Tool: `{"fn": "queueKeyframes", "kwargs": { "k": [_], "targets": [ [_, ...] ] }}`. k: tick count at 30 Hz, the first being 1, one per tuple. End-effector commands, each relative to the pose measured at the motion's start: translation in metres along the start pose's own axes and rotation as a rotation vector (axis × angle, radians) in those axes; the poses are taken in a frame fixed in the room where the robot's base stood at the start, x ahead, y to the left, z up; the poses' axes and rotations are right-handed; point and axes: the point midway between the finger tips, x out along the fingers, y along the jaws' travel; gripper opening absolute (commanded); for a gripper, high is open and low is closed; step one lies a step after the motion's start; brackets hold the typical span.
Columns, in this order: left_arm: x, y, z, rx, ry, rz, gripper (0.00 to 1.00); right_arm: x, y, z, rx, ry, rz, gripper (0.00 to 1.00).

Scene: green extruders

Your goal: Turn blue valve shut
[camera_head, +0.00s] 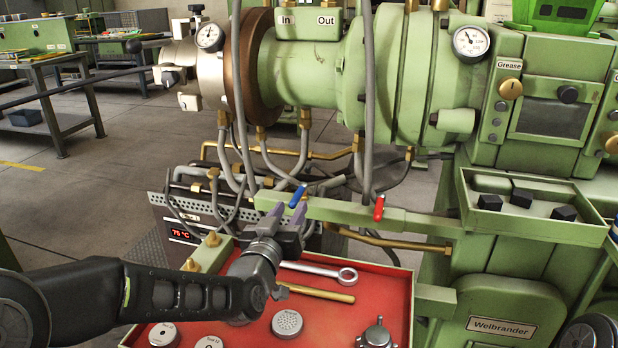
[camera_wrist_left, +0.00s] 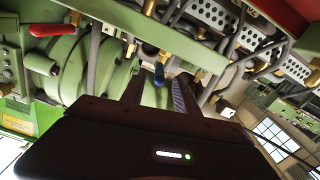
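The blue valve handle (camera_head: 297,197) sits on the green manifold bar (camera_head: 335,211) below the large green barrel, slanting up to the right. My left gripper (camera_head: 287,210) reaches up to it from below, fingers apart, with the handle at its fingertips. In the left wrist view the blue handle (camera_wrist_left: 159,73) shows in the gap between the two open fingers (camera_wrist_left: 158,92). I cannot tell whether either finger touches it. The red valve handle (camera_head: 379,208) stands upright further right on the same bar; it also shows in the left wrist view (camera_wrist_left: 53,30). My right gripper is not in view.
Grey hoses (camera_head: 240,100) and brass pipes (camera_head: 330,155) crowd behind and above the bar. Below lies a red tray (camera_head: 340,310) with a ring-ended tool (camera_head: 325,272), a brass rod (camera_head: 318,293) and several discs. A green tray (camera_head: 535,225) with black blocks is at right.

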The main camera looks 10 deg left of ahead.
Motion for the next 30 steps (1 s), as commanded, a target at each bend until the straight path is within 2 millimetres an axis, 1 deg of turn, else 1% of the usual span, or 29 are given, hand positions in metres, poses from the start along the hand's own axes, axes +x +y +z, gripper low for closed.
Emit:
{"fn": "queueKeyframes", "kwargs": {
  "k": [10, 14, 17, 27, 30],
  "targets": [
    [0.0, 0.0, 0.0, 0.0, 0.0, 0.0, 0.37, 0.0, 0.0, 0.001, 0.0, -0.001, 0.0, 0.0],
    [0.004, 0.0, 0.0, 0.0, 0.0, 0.0, 0.37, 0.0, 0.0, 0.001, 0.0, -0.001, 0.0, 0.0],
    [0.013, 0.0, 0.001, 0.0, -0.001, 0.0, 0.37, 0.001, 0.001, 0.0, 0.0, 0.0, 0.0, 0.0],
    [0.063, 0.0, 0.001, 0.0, -0.001, 0.0, 0.37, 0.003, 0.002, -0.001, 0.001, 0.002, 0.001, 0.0],
    [0.073, 0.0, 0.001, 0.0, -0.001, 0.0, 0.37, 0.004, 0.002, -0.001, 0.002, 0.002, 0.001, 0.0]
  ]
}}
